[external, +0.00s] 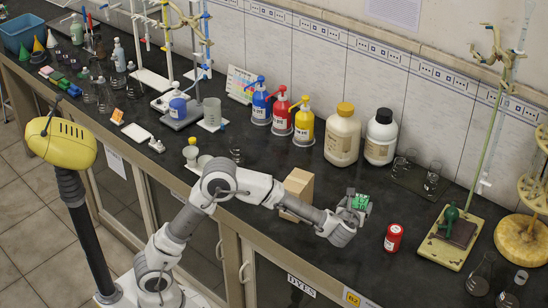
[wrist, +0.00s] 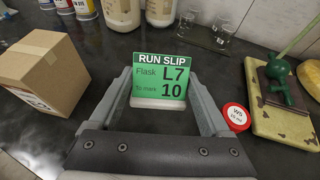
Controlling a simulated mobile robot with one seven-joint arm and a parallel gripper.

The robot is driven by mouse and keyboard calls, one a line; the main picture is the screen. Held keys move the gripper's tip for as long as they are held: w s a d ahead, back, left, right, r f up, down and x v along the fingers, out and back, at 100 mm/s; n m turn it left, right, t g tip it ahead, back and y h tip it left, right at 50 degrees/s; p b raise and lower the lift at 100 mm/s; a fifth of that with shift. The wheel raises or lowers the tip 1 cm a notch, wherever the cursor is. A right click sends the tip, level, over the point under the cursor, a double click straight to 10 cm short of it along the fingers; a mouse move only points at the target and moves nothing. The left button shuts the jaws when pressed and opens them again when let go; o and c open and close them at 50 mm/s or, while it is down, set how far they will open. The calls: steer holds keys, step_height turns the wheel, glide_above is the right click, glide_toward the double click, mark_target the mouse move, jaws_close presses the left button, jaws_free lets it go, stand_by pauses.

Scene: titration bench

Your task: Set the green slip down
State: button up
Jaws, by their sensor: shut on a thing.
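The green slip (wrist: 161,72) is a small upright card on a pale foot. In the external view the slip (external: 358,202) shows at the end of my gripper (external: 352,212), over the black bench (external: 300,165). I cannot tell for certain whether its foot touches the bench.
A cardboard box (external: 297,190) stands to the left and a red-lidded jar (external: 393,238) to the right. A stand with a stained base (external: 446,252) is farther right. Large bottles (external: 343,135) and small glass beakers (external: 431,180) stand behind. Bare bench lies between them.

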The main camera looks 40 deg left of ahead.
steer(key=s+d+f, duration=0.1)
steer(key=s+d, duration=0.2)
steer(key=s, duration=0.1)
steer(key=w+a+f+b, duration=0.1)
steer(key=w+a+f, duration=0.1)
steer(key=w, duration=0.1)
steer(key=w+a+f+b, duration=0.1)
steer(key=w+a+f, duration=0.1)
steer(key=w+f, duration=0.1)
steer(key=w+a+f+b, duration=0.1)
steer(key=w+a+f, duration=0.1)
steer(key=w, duration=0.1)
steer(key=shift+a+f, duration=0.2)
steer(key=shift+a, duration=0.2)
step_height(320, 180, down, 4)
steer(key=shift+r+y+b, duration=0.1)
steer(key=shift+y+b, duration=0.2)
steer(key=shift+b, duration=0.35)
steer(key=shift+s, duration=0.1)
steer(key=o, duration=1.2)
steer(key=shift+c, duration=0.2)
